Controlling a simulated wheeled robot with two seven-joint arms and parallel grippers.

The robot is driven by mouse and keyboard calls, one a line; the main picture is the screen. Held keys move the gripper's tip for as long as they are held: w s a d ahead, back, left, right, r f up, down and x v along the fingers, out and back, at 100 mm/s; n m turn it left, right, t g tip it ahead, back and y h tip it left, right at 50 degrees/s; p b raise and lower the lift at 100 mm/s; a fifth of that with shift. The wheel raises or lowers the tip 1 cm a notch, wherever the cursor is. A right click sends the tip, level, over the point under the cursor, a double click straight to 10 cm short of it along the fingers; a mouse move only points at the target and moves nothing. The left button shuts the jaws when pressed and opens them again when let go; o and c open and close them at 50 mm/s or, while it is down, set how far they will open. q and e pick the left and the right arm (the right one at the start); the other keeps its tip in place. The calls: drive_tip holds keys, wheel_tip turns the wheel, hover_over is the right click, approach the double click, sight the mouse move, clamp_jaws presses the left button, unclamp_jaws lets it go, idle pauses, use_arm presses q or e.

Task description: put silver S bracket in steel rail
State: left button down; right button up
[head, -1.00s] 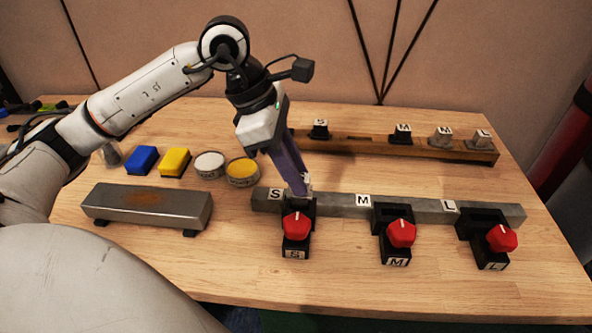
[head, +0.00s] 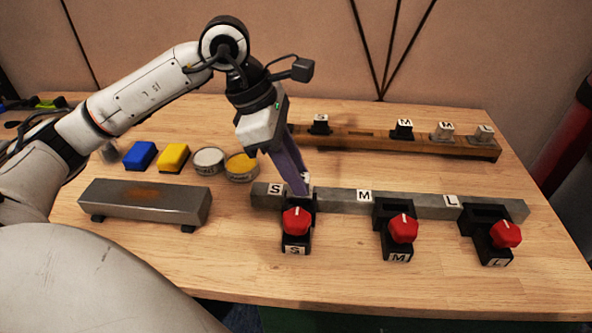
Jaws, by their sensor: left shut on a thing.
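The steel rail (head: 340,203) lies across the middle of the table, with labels S, M and L on it. My left gripper (head: 304,187) points down at the rail's S position, just right of the S label. It is shut on a small silver piece (head: 306,178), which I take to be the silver S bracket; the fingers hide most of it. The piece is at the rail, above the black S clamp (head: 297,240) with its red knob. I cannot tell how deep it sits. My right gripper is not in view.
A wooden rail (head: 358,143) at the back carries several black and silver brackets. Black M (head: 397,249) and L clamps (head: 492,249) with red knobs stand at the steel rail's front. A grey block (head: 146,204), blue and yellow blocks and two round tins are at left. The front right table is clear.

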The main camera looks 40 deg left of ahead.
use_arm(q)
drive_tip(key=shift+f, duration=0.2)
idle(0.5)
drive_tip(key=shift+f+b, duration=0.65)
drive_tip(key=shift+b, duration=0.15)
drive_tip(key=c, duration=1.5)
unclamp_jaws()
drive_tip(key=o, duration=0.5)
drive_tip(key=shift+f, duration=0.15)
drive_tip(key=shift+s+d, duration=0.1)
drive_tip(key=shift+s, duration=0.1)
drive_tip(key=shift+c, duration=0.5)
